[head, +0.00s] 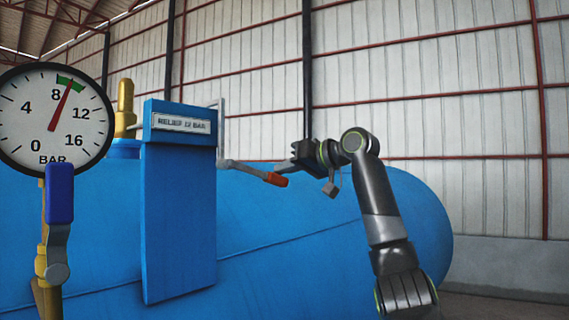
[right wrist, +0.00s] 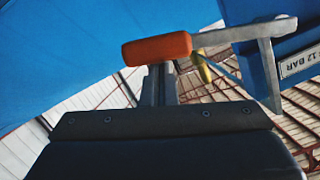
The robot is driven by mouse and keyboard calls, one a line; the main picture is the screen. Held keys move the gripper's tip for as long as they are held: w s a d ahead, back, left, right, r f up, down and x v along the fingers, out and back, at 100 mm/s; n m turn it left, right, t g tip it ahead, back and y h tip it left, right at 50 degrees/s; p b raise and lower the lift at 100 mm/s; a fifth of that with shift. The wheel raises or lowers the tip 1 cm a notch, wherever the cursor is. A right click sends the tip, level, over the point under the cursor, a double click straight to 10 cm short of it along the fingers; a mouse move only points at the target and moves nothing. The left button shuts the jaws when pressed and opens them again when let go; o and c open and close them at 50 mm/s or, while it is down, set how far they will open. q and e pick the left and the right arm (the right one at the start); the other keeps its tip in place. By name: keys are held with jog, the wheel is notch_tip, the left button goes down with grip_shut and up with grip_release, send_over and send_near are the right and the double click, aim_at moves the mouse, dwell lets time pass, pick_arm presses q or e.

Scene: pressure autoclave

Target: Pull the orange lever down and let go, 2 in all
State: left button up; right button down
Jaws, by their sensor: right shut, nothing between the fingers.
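The orange lever (head: 275,180) is an orange grip on a grey arm that runs from the right side of the blue panel and slopes slightly down to the right. My right gripper (head: 283,167) is shut and empty, just above and behind the orange grip. In the right wrist view the orange grip (right wrist: 157,48) covers the tips of the closed fingers (right wrist: 158,82). I cannot tell whether they touch. My left gripper is not in view.
A blue panel (head: 180,215) labelled RELIEF 12 BAR stands before a large blue tank (head: 330,240). A round gauge (head: 55,118) at left has its needle in the green band just past 8. Below it is a blue-handled valve (head: 60,192). Right of my arm is clear.

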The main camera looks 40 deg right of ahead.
aim_at(281, 184)
jog(key=f+b, duration=0.2)
jog(key=f+m+b, duration=0.1)
jog(key=shift+a+f+y, duration=0.3)
jog(key=shift+f, duration=0.05)
jog(key=f+b, duration=0.1)
jog(key=a+f+m+b, duration=0.1)
jog(key=shift+f+b, duration=0.25)
jog(key=shift+b, duration=0.1)
jog(key=shift+f, duration=0.15)
